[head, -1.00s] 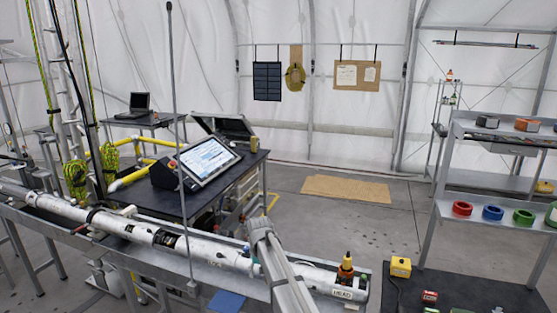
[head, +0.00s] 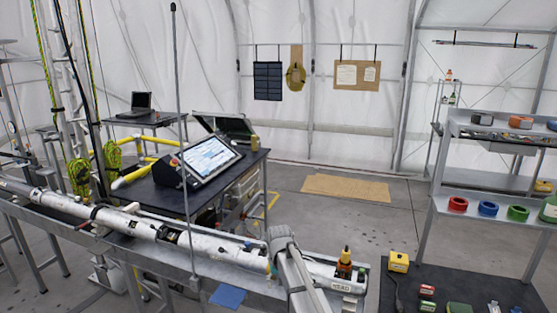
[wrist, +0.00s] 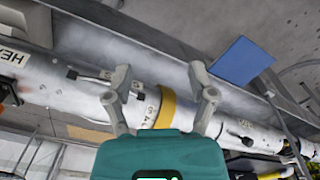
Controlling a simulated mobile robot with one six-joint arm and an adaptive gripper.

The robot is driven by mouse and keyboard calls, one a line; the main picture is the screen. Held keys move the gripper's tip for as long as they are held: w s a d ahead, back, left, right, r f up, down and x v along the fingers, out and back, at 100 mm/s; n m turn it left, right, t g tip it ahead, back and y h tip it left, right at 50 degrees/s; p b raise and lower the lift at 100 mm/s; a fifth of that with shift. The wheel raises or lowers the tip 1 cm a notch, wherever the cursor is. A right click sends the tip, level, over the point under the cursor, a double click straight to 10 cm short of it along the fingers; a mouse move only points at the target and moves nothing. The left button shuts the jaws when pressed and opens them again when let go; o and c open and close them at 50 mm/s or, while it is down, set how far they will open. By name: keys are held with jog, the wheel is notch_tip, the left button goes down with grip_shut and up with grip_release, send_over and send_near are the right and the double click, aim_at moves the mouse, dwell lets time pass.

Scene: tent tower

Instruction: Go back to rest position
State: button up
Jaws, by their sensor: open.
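My gripper (wrist: 160,90) is open and empty in the wrist view, its two grey fingers spread apart. Beyond the fingers lies a long white cylindrical tube (wrist: 60,80) with a yellow band. The gap between gripper and tube is hard to judge. In the head view the white tube (head: 205,249) lies along a metal trough, and my arm crosses in front of its right part. The gripper's fingers are hidden in the head view.
A black table (head: 165,190) holds a control screen (head: 209,160). A shelf (head: 500,212) at right carries coloured tape rolls. A blue sheet (head: 228,297) lies below the trough. Open floor lies behind.

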jog(key=s+d+m, duration=0.2)
jog(key=s+d, duration=1.5)
jog(key=s, duration=0.4)
jog(key=shift+s+f+b, duration=0.15)
jog(key=shift+f+b, duration=0.2)
jog(key=shift+f, duration=0.05)
